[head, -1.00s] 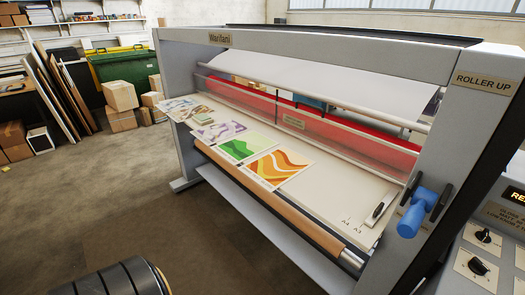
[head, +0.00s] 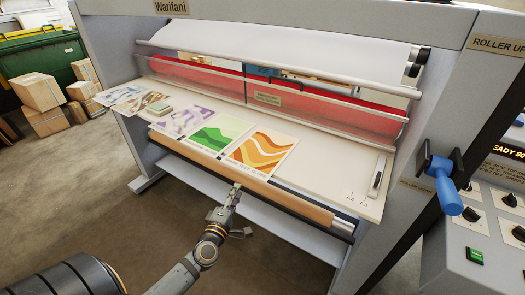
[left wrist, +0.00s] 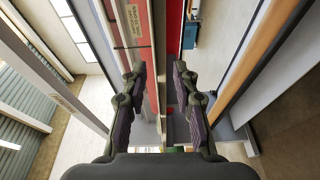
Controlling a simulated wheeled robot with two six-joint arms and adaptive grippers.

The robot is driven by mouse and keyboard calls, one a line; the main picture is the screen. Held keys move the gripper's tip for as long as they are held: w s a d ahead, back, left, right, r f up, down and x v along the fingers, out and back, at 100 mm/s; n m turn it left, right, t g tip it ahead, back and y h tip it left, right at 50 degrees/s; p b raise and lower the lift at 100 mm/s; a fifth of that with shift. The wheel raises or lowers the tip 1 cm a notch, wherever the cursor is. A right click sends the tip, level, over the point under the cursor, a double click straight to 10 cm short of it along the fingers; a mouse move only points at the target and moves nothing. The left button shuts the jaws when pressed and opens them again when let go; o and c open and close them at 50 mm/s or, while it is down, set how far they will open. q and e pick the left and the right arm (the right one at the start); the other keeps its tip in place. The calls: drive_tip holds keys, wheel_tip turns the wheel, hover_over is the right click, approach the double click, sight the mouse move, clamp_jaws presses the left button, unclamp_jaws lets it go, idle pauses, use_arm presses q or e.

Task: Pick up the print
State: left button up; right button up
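Several prints lie in a row on the laminator's pale feed table (head: 325,180). They include an orange wavy print (head: 262,153), a green print (head: 220,134) and a purple print (head: 186,118), with more (head: 135,99) at the far left end. The frames do not show which one is meant. My left gripper (head: 236,190) is in front of the table's front roller, below the orange print and apart from it. In the left wrist view its two fingers (left wrist: 157,80) stand apart with nothing between them. My right gripper is not in view.
A brown roller (head: 240,176) runs along the table's front edge. A red-tinted guard (head: 330,113) stands behind the prints. A blue handle (head: 444,190) sticks out at the right, beside a control panel (head: 490,215). Boxes (head: 40,92) stand at the left on the floor.

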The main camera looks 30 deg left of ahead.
sight(248, 171)
use_arm(q)
drive_tip(key=w, duration=0.3)
drive_tip(key=w+a, duration=0.1)
drive_tip(key=w, duration=0.2)
drive_tip(key=w+r+p, duration=0.1)
drive_tip(key=w, duration=0.3)
drive_tip(key=shift+a, duration=0.2)
drive_tip(key=shift+w+a, duration=0.1)
drive_tip(key=shift+w, duration=0.3)
drive_tip(key=shift+s, duration=0.15)
drive_tip(key=shift+c, duration=0.6)
clamp_jaws()
